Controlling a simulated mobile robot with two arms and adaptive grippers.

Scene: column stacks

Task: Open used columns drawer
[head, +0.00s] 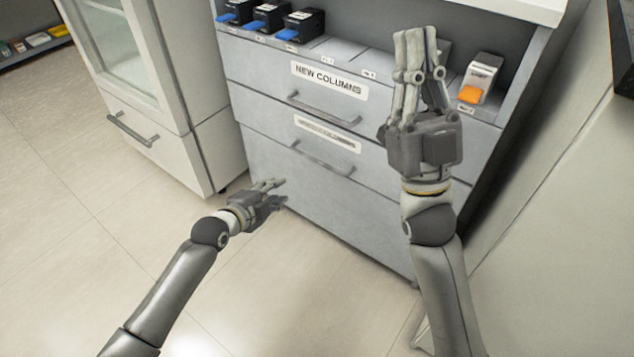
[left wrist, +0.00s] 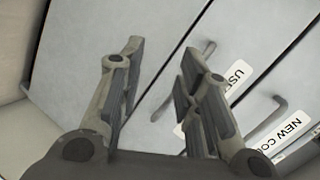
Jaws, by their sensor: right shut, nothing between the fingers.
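The used columns drawer (head: 270,145) is the closed grey drawer below the one labelled NEW COLUMNS. Its label (head: 327,133) is hard to read in the head view; in the left wrist view the label (left wrist: 236,78) shows "USE". Its bar handle (head: 322,160) is free, and partly hidden behind a finger in the left wrist view (left wrist: 208,48). My left gripper (head: 274,188) is open and empty, below and left of the handle, apart from it. My right gripper (head: 415,42) is shut and empty, raised in front of the cabinet's right side.
The NEW COLUMNS drawer (head: 260,78) is closed, with its own handle (head: 323,110). Black-and-blue boxes (head: 268,17) and a white-and-orange box (head: 480,80) stand on the shelf above. A white cabinet (head: 150,110) stands left. The floor in front is clear.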

